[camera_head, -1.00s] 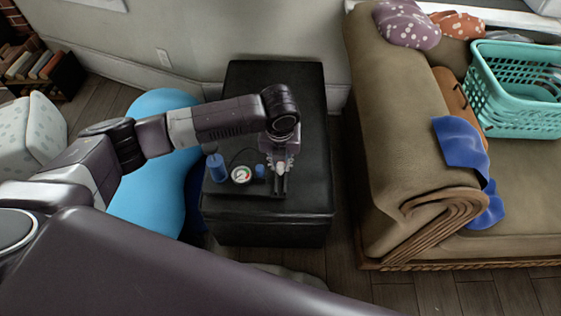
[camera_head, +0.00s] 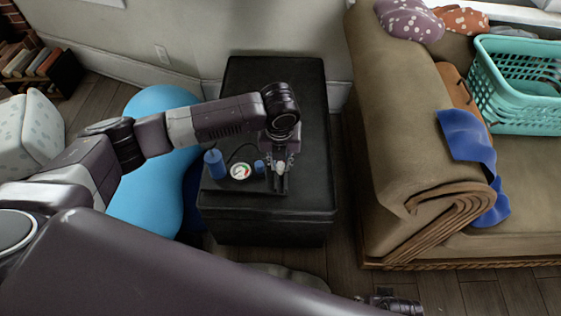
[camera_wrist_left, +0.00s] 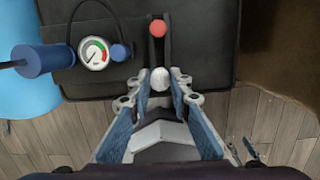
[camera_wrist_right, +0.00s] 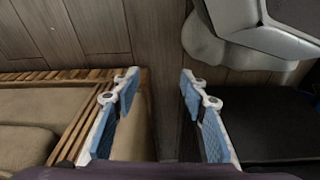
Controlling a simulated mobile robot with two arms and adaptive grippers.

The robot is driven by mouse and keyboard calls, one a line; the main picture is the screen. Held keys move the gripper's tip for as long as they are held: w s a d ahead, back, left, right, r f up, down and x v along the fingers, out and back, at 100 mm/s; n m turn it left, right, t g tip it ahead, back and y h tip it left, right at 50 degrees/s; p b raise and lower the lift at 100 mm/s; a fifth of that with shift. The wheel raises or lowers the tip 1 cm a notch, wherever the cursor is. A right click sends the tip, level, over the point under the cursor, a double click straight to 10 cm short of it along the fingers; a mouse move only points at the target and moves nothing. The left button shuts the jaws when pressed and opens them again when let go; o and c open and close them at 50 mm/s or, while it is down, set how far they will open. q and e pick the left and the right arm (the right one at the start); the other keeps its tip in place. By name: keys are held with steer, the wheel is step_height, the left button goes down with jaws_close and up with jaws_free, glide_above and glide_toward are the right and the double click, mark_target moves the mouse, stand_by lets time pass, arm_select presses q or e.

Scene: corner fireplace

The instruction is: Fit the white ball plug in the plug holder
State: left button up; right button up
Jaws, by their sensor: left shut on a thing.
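The white ball plug (camera_wrist_left: 160,79) sits between the fingertips of my left gripper (camera_wrist_left: 160,86) in the left wrist view. It also shows as a small pale spot in the head view (camera_head: 281,168). My left gripper (camera_head: 279,160) is shut on it, low over the black ottoman. A dark two-railed piece (camera_wrist_left: 152,48), apparently the plug holder, lies right by the ball, with a red ball (camera_wrist_left: 158,28) at its far end. Whether the white ball touches it, I cannot tell. My right gripper (camera_wrist_right: 158,82) is open and empty, above the floor.
A brown sofa (camera_head: 390,120) with a teal basket (camera_head: 510,90) is to the right. A light-blue rounded thing (camera_head: 150,190) is left.

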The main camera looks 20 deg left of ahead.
arm_select(q)
steer(key=shift+f+b, duration=0.6)
steer(key=shift+b, duration=0.1)
steer(key=shift+f+b, duration=0.35)
steer(key=shift+b, duration=0.15)
steer(key=shift+f, duration=1.15)
arm_select(e)
step_height(320, 180, up, 10)
steer(key=w, duration=0.1)
steer(key=shift+w+r+t, duration=0.25)
steer(key=shift+w+t, duration=0.05)
steer(key=shift+w, duration=0.05)
steer(key=shift+f, duration=0.5)
steer(key=shift+w+f, duration=0.1)
steer(key=shift+f, duration=0.15)
steer(key=shift+a+f, duration=0.1)
steer(key=shift+f, duration=0.3)
